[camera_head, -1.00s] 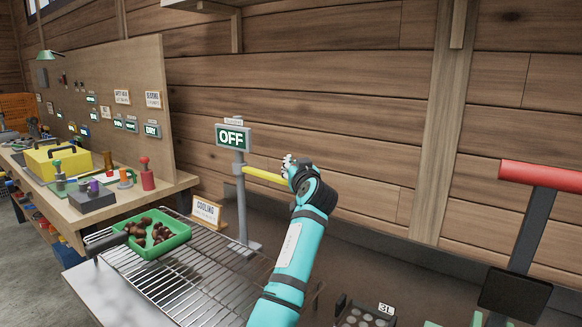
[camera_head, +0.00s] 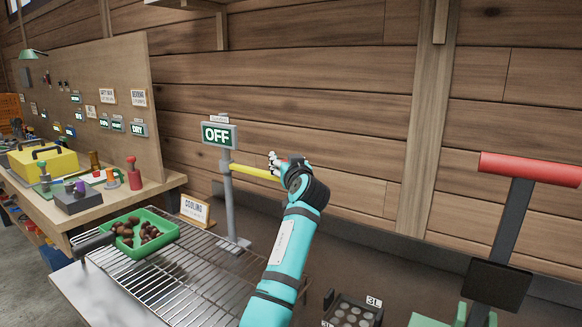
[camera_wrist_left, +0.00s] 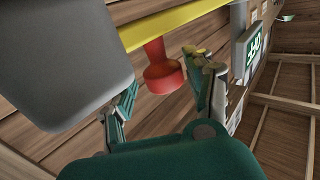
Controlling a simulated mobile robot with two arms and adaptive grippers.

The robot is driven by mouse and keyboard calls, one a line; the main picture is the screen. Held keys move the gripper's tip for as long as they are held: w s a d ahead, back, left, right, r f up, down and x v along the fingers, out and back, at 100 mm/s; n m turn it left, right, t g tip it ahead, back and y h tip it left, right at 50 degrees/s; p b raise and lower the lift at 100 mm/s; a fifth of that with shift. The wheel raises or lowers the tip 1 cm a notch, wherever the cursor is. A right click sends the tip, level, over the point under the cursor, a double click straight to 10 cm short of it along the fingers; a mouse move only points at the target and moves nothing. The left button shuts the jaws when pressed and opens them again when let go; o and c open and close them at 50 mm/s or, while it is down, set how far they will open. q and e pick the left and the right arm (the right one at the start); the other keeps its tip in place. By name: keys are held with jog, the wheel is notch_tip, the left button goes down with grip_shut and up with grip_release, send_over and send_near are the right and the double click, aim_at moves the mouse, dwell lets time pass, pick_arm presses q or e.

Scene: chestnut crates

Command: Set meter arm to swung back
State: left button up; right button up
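The meter arm is a yellow bar (camera_head: 254,172) that sticks out to the right from a grey post (camera_head: 227,195). A sign on top of the post (camera_head: 219,134) reads OFF. In the left wrist view the yellow bar (camera_wrist_left: 172,24) crosses the top, with a red knob (camera_wrist_left: 163,70) hanging from it. My left gripper (camera_head: 275,161) is at the bar's right end and hides the knob in the head view. In the left wrist view my left gripper (camera_wrist_left: 162,88) has its fingers apart, with the knob seen between them; contact is unclear. My right gripper is out of view.
A wire rack (camera_head: 180,270) with a green tray (camera_head: 170,243) of chestnuts stands in front of the post. A COOLING sign (camera_head: 195,210) is beside it. A workbench (camera_head: 130,203) is at left. A red-handled black stand (camera_head: 510,230) is at right. A plank wall is behind.

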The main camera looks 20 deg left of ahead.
pick_arm(q)
jog(key=v, duration=1.2)
jog(key=shift+w, duration=0.15)
jog(key=shift+d, duration=0.1)
